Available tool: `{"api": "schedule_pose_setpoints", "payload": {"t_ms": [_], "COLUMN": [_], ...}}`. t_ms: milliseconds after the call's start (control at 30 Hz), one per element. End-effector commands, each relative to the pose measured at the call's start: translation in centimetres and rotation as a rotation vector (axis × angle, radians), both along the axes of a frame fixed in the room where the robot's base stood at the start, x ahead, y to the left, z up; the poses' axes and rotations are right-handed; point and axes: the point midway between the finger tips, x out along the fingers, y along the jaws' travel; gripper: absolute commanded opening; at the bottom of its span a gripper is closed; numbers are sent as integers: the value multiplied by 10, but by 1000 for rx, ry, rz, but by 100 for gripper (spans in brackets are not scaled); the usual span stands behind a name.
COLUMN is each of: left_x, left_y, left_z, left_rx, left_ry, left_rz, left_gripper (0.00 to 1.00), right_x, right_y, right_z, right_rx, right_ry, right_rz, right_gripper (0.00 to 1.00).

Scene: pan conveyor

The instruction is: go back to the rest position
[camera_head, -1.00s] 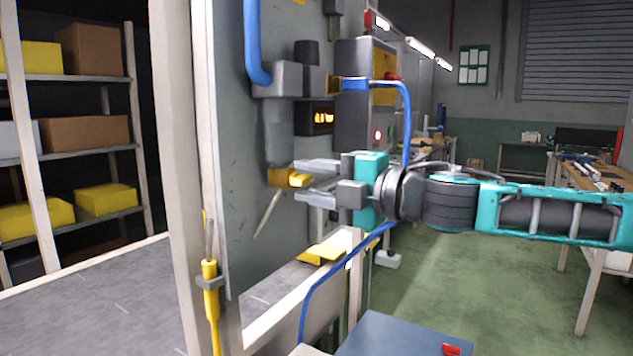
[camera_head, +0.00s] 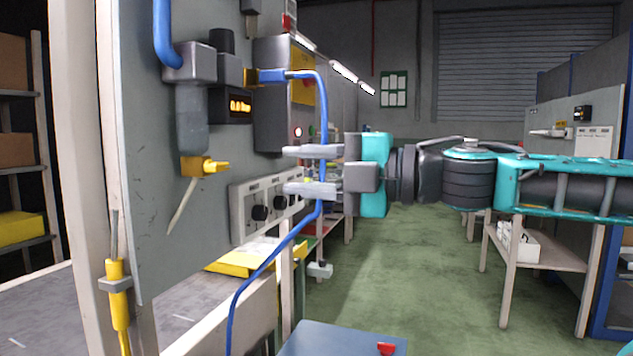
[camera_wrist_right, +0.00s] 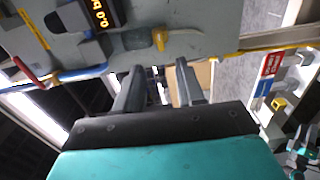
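My right gripper (camera_head: 312,170) reaches in from the right in the head view, in front of the grey panel (camera_head: 150,220). Its two grey fingers are apart with nothing held between them. The right wrist view also shows the spread, empty fingers (camera_wrist_right: 165,88). In the head view the blue hose (camera_head: 322,110) passes by the fingers; I cannot tell whether they touch it. A yellow-handled valve (camera_head: 205,166) on the panel stands left of the fingertips, apart from them. My left gripper is not in view.
A box with black knobs (camera_head: 265,208) and a lit display (camera_head: 239,105) are on the panel side. A yellow-handled tool (camera_head: 118,290) hangs at the panel's near edge. A white-legged table (camera_head: 540,258) stands at the right.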

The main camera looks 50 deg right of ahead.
Motion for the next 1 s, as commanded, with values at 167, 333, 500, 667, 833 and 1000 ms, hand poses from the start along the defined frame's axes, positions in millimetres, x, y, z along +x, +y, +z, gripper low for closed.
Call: {"api": "schedule_pose_setpoints", "payload": {"t_ms": [167,333,500,667,833,1000], "left_x": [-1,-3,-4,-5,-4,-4], "left_y": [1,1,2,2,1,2], "left_z": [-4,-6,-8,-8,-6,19], "left_rx": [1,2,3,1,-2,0], "left_ry": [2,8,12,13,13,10], "left_rz": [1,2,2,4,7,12], "left_gripper": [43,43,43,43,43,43], "right_x": [-12,-14,-14,-14,-14,-14], "right_y": [-5,-5,-5,-5,-5,-5], "right_z": [0,0,0,0,2,31], "right_rx": [0,1,0,0,0,0], "right_ry": [-1,-1,-1,0,0,-1], "right_rz": [-1,1,1,1,1,0], "right_gripper": [38,38,38,38,38,38]}}
